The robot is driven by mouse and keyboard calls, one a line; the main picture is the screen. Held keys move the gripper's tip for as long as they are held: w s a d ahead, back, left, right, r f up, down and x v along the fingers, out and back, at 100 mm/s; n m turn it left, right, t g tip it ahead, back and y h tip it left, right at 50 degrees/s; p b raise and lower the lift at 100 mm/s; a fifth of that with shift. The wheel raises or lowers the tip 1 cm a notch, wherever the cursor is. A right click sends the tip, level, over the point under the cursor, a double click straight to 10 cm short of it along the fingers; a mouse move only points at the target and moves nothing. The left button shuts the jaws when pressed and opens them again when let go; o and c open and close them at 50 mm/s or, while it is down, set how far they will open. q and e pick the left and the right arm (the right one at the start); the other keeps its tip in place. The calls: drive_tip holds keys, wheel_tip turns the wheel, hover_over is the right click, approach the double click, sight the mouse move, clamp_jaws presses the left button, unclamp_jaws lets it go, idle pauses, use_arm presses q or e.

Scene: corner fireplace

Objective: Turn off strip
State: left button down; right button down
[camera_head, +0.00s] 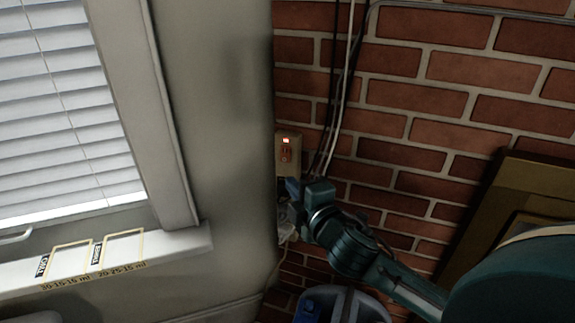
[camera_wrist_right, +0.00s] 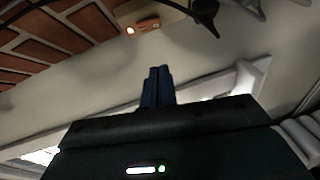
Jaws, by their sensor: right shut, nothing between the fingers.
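The strip (camera_head: 288,153) is a small tan box on the wall, in the corner beside the brick. A red light glows near its top, with reddish markings below. The strip also shows at the top of the right wrist view (camera_wrist_right: 135,12), with its light lit. My right gripper (camera_head: 291,188) is just below the strip in the head view. Its fingers (camera_wrist_right: 158,86) are shut together and empty, and they look apart from the strip in the right wrist view. My left gripper is not in view.
Dark and white cables (camera_head: 340,100) run down the brick wall (camera_head: 430,100) right of the strip. A window sill with labelled frames (camera_head: 95,255) is at the left. A blue object (camera_head: 308,310) and a grey bin-like thing (camera_head: 345,305) stand below my right arm.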

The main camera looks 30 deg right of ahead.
approach(280, 158)
drive_tip(key=w+a, duration=0.3)
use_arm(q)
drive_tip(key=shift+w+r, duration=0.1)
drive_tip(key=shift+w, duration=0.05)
use_arm(e)
drive_tip(key=shift+w+d+f, duration=0.15)
drive_tip(key=shift+w+d, duration=0.5)
drive_tip(key=shift+d, duration=0.15)
drive_tip(key=shift+w+d+f, duration=0.15)
drive_tip(key=shift+w+d, duration=0.5)
drive_tip(key=shift+d, duration=0.2)
